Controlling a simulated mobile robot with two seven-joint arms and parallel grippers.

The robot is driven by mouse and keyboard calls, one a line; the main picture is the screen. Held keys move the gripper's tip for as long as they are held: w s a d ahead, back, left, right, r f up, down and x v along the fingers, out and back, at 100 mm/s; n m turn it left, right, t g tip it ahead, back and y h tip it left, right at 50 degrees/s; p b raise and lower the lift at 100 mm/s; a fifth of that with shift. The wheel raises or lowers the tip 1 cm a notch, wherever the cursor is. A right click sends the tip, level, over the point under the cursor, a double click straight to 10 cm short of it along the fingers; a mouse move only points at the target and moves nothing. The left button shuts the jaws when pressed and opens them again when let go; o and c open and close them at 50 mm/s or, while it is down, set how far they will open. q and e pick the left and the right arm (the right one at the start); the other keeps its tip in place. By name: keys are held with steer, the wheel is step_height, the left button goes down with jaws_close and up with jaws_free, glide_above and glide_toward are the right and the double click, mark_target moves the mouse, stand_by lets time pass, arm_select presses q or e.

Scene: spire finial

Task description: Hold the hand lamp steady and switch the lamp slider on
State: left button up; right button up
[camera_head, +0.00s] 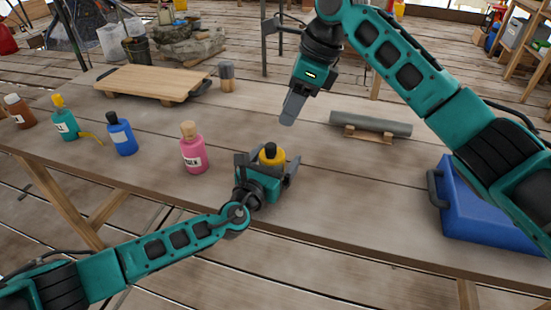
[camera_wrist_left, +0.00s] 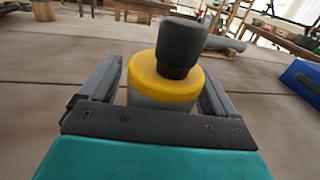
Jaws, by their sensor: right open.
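I cannot make out a lamp slider. A grey cylinder (camera_head: 371,123) lies on a small wooden rest at the table's back right; I cannot tell whether it is the hand lamp. My left gripper (camera_head: 267,168) is open, its fingers on either side of a yellow-topped bottle with a black cap (camera_head: 271,155). In the left wrist view the bottle (camera_wrist_left: 164,82) stands upright between the fingers, with a gap at the left finger; its lower part is hidden. My right gripper (camera_head: 291,106) is open and empty above the table, left of the cylinder, pointing down.
Pink (camera_head: 194,152), blue (camera_head: 121,135), teal (camera_head: 65,122) and brown (camera_head: 18,112) bottles stand along the left. A wooden board (camera_head: 150,82) and a brush-like item (camera_head: 227,77) are behind. A blue box (camera_head: 482,215) is at the right.

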arm_select(q)
steer(key=c, duration=1.1)
arm_select(e)
steer(key=shift+w+f, duration=0.1)
steer(key=shift+f, duration=0.2)
steer(key=shift+c, duration=1.4)
steer(key=w+f+t, duration=0.1)
steer(key=f, duration=0.1)
steer(key=w+d+f+t+y, duration=0.1)
steer(key=f, duration=0.1)
steer(key=w+f+n+t, duration=0.1)
steer(key=f+t, duration=0.1)
steer(key=shift+d+f, duration=0.2)
steer(key=shift+d, duration=0.2)
jaws_close()
step_height(320, 180, down, 4)
steer(key=d+n+t+y, duration=0.1)
steer(key=d+n+t, duration=0.15)
steer(key=t, duration=0.25)
steer(key=s+n+t+y, duration=0.2)
steer(key=s+n+t, duration=0.2)
steer(key=s, duration=1.5)
steer(key=shift+f+t, duration=0.15)
steer(key=shift+t, duration=1.05)
